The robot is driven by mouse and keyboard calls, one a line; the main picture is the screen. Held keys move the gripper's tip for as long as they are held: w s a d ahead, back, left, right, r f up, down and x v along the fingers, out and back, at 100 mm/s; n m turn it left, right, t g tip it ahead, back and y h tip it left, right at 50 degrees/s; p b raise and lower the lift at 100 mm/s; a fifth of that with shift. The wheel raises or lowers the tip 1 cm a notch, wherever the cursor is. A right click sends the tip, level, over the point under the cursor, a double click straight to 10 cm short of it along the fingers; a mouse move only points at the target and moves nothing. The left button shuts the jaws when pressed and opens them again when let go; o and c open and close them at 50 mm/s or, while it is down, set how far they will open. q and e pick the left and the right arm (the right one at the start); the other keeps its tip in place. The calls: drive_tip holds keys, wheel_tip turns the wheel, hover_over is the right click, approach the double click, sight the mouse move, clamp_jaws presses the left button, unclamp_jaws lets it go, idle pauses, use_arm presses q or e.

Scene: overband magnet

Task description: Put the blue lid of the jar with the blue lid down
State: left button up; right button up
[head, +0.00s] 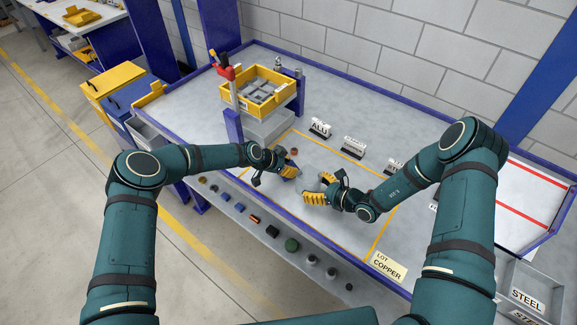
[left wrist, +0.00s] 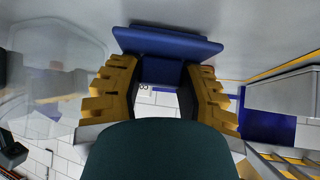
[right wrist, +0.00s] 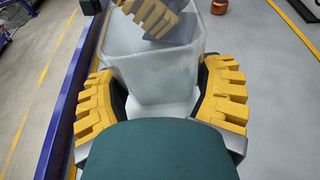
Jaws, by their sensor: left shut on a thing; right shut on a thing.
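My left gripper (head: 288,172) is shut on the blue lid (left wrist: 165,44), which lies across its fingertips in the left wrist view. My right gripper (head: 316,190) is shut on the clear jar (right wrist: 150,75), which stands between its yellow fingers in the right wrist view. The jar's translucent wall also shows at the left of the left wrist view (left wrist: 60,50), beside the lid and apart from it there. In the right wrist view, a yellow finger of my left gripper shows behind the jar's upper part. The jar is barely visible in the head view.
A small copper piece (right wrist: 219,6) lies on the grey table. White label blocks (head: 320,128) stand behind, and a yellow bin (head: 257,92) stands back left. Several small items line the front ledge (head: 254,219). The table's middle right is mostly clear.

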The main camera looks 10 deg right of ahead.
use_arm(q)
drive_tip(key=shift+f, duration=0.15)
drive_tip(key=o, duration=0.8)
drive_tip(key=shift+o, duration=0.2)
